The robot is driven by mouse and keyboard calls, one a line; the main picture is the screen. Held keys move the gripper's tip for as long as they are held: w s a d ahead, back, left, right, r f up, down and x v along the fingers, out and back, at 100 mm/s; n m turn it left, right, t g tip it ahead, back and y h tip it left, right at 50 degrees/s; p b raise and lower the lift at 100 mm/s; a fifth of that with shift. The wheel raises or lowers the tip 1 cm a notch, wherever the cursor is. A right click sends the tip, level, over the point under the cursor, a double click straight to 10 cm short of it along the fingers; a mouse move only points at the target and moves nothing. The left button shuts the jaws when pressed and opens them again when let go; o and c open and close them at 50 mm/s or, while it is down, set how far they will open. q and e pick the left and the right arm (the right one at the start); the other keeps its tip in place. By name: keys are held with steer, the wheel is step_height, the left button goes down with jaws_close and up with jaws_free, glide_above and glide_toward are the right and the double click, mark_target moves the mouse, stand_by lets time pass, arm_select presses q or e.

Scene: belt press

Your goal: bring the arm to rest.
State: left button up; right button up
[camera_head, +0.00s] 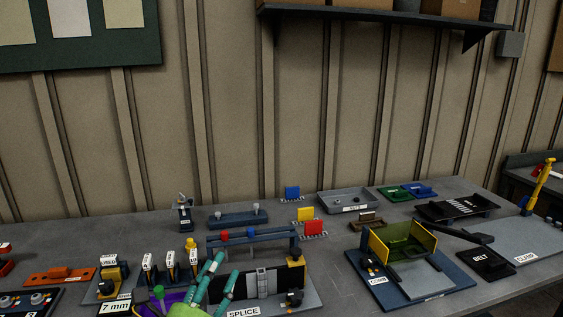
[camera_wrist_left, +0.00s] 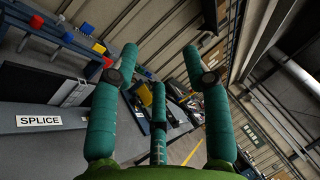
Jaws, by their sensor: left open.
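My left gripper (camera_head: 208,283) is at the bottom of the head view, in front of the SPLICE station (camera_head: 270,285). Its teal fingers point up and stand apart, with nothing between them. In the left wrist view the gripper (camera_wrist_left: 158,78) shows three spread fingers, open and empty. The SPLICE label (camera_wrist_left: 40,121) lies to the left of the fingers there. My right gripper shows in neither view.
A bench (camera_head: 135,233) holds several stations close around the gripper. Blocks labelled 1 to 3 (camera_head: 170,268) stand just left of it. A blue-based fixture with yellow sides (camera_head: 428,246) stands right. A wall shelf (camera_head: 385,14) hangs above. Space above the bench is free.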

arm_select(q)
steer(key=s+a+f+n+g+y, duration=0.2)
steer(key=a+f+n+y, duration=0.1)
steer(key=f+n, duration=0.25)
steer(key=s+a+f+n+g+y, duration=0.1)
steer(key=a+f+n+g+y, duration=0.15)
steer(key=f+n, duration=0.3)
steer(key=s+a+f+n+g, duration=0.1)
steer(key=s+f+n+g, duration=0.5)
steer(key=s+f, duration=0.5)
steer(key=s+a+f+n+g, duration=0.1)
steer(key=s+f+n+g, duration=0.55)
steer(key=s, duration=0.65)
step_height(320, 180, down, 26)
steer(key=s+r+m+g, duration=0.1)
steer(key=s+m, duration=0.1)
steer(key=s+a+f+g+y, duration=0.1)
steer(key=s+a+f, duration=0.2)
steer(key=s+f, duration=1)
steer(key=shift+s+f, duration=0.2)
steer(key=shift+s, duration=1)
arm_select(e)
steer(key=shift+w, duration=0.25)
